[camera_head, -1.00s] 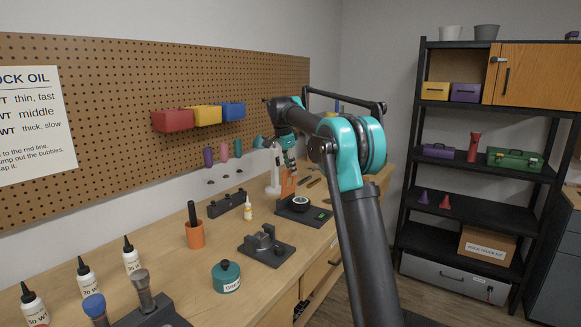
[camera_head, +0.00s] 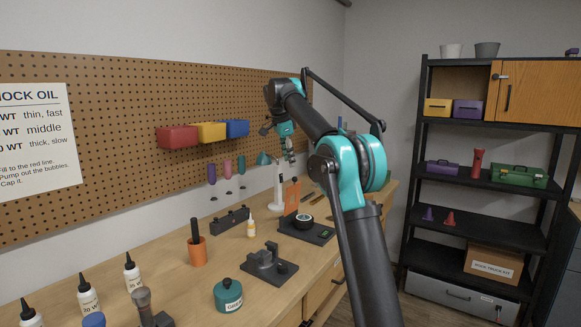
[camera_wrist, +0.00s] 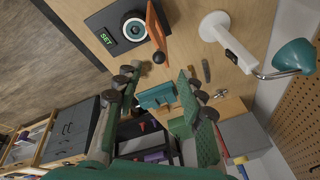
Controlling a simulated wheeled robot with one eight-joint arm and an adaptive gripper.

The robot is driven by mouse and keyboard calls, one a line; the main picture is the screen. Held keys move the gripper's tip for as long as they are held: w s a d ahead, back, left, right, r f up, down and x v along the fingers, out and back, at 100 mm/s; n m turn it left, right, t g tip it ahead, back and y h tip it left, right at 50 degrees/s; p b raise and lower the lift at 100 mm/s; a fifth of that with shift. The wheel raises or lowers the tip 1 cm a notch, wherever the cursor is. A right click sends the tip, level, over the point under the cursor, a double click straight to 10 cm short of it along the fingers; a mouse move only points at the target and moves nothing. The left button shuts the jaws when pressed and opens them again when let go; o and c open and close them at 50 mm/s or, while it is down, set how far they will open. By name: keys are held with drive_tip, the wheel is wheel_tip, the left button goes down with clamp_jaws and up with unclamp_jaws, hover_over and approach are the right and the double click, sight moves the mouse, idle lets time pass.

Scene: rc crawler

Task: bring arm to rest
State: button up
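My arm (camera_head: 345,165) reaches up and then forward over the far part of the workbench (camera_head: 225,283). My gripper (camera_head: 290,158) hangs at its end, above the bench near the pegboard. In the wrist view my gripper (camera_wrist: 160,82) has its two fingers spread apart, with nothing between them. The bench, a black device with a round dial (camera_wrist: 134,27) and a white lamp (camera_wrist: 228,40) lie beyond the fingers. In the head view the fingertips are small and partly lost against the lamp.
A pegboard (camera_head: 120,110) with red, yellow and blue bins runs along the wall. Bottles, an orange cup (camera_head: 197,252), a teal jar (camera_head: 228,295) and a black vise-like stand (camera_head: 268,265) stand on the bench. A black shelf unit (camera_head: 480,185) stands at the right.

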drive_tip(key=shift+s+r, duration=0.1)
drive_tip(key=shift+r, duration=0.05)
drive_tip(key=s+d+f+n, duration=0.4)
drive_tip(key=s+d+f, duration=0.3)
drive_tip(key=f, duration=0.1)
drive_tip(key=s+d+f+n, duration=0.3)
drive_tip(key=s+f, duration=0.7)
drive_tip(key=s, duration=0.3)
drive_tip(key=s+d+f+n+y, duration=0.1)
drive_tip(key=s+d+f+n, duration=0.2)
drive_tip(key=s+f, duration=0.7)
drive_tip(key=s+d+f+n+t+y, duration=0.1)
drive_tip(key=s+d+f+n, duration=0.2)
drive_tip(key=s+f, duration=0.7)
drive_tip(key=s+n, duration=0.1)
drive_tip(key=s, duration=0.5)
drive_tip(key=shift+d+f, duration=0.35)
drive_tip(key=shift+d, duration=0.05)
